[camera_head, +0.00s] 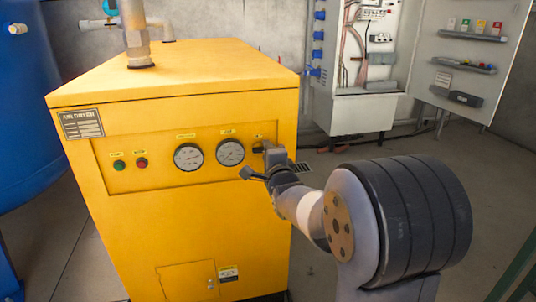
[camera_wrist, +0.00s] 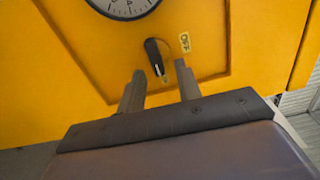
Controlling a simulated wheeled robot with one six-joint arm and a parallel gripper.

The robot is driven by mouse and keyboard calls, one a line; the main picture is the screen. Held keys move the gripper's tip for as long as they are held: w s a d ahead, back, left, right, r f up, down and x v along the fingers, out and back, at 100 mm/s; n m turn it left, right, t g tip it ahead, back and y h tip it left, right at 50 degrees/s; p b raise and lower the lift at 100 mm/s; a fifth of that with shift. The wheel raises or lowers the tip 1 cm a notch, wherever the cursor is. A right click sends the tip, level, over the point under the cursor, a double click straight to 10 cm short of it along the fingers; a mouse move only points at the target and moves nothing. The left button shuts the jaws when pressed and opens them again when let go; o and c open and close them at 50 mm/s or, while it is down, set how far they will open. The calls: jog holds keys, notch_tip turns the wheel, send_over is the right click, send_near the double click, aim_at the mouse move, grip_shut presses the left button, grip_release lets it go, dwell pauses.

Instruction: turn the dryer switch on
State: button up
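The yellow dryer cabinet (camera_head: 190,230) has a front panel with two buttons, two gauges and a dryer switch. In the wrist view the switch is a black rotary knob (camera_wrist: 154,56), with a white mark at its lower end. An OFF label (camera_wrist: 185,42) is to its right. A small label below the knob is too small to read. My gripper (camera_wrist: 160,69) is open, its fingertips either side of the knob's lower end; I cannot tell if they touch it. In the head view my gripper (camera_head: 256,161) is at the panel's right end and largely hides the switch.
Green (camera_head: 119,165) and red (camera_head: 142,163) buttons and two round gauges (camera_head: 188,156) are left of the switch. A pipe (camera_head: 136,35) rises from the cabinet top. A blue tank (camera_head: 22,120) stands at left. An open electrical cabinet (camera_head: 362,110) is behind at right.

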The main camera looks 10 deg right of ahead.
jog(key=s+p, duration=0.1)
jog(key=s, duration=1)
jog(key=shift+w, duration=0.15)
jog(key=w, duration=1)
jog(key=shift+w+b, duration=0.35)
jog(key=shift+b, duration=0.1)
